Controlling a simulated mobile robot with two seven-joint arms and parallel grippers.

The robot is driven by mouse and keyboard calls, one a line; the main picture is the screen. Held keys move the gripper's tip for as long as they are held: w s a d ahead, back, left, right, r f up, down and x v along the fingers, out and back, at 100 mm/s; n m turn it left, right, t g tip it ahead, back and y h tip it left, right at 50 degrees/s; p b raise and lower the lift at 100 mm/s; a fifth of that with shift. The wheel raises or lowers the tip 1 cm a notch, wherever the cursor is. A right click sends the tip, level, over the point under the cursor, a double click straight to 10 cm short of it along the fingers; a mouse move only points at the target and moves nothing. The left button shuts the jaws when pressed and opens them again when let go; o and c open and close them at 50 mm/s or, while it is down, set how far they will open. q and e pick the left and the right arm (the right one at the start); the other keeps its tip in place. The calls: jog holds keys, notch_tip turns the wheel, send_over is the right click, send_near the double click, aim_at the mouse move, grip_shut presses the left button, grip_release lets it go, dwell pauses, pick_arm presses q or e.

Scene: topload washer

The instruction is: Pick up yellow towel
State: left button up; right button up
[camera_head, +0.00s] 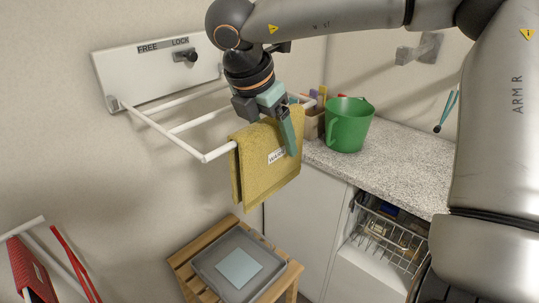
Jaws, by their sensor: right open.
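The yellow towel (262,172) hangs folded over the front end of a white wall rack (180,142). It carries a white label with dark lettering. My right gripper (290,138) comes down from above at the towel's upper right part. Its teal finger lies in front of the towel's face, and the other finger is mostly hidden. The jaws are open; I cannot tell whether they touch the cloth. My left gripper is out of view.
Below are a wooden stool (183,262) with a grey tray (214,274) and a wire basket (385,238). A red item (30,275) hangs at lower left.

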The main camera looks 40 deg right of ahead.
jog(key=shift+c, duration=0.4)
grip_shut()
dwell(0.6)
